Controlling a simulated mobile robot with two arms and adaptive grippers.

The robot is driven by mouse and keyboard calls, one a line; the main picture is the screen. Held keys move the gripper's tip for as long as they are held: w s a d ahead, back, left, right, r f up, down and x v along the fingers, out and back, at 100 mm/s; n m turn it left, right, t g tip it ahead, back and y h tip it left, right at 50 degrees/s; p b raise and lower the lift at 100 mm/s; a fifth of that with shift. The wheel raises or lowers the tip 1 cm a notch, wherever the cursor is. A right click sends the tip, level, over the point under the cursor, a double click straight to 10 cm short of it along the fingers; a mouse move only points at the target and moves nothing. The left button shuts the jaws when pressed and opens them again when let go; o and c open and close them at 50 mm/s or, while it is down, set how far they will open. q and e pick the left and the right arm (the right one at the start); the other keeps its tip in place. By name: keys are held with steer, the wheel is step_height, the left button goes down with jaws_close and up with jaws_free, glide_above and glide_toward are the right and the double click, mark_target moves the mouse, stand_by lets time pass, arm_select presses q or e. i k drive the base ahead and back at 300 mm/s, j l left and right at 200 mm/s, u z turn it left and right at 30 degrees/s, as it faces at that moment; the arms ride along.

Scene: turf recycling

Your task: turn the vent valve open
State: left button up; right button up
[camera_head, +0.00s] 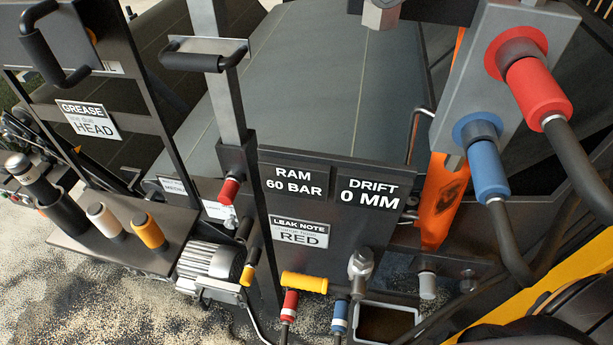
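No part in view is labelled as the vent valve, so I cannot tell for sure which it is. A yellow handle (303,283) lies roughly level below the dark gauge panel (327,247). A steel fitting (360,270) stands to its right, above an open dark box (388,310). A red-capped fitting (229,190) sits on the upright post to the left of the panel. A yellow-and-black grip (249,268) hangs beside the motor. Neither of my grippers shows in this view.
Large red (536,92) and blue (487,166) couplings with black hoses hang at the upper right. Smaller red (289,305) and blue (339,317) couplings stand below the panel. A grey motor (210,264) and a shelf of canisters (108,222) stand left. Yellow bodywork (560,300) fills the lower right.

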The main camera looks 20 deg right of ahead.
mark_target(358, 289)
steer(key=z, duration=0.7)
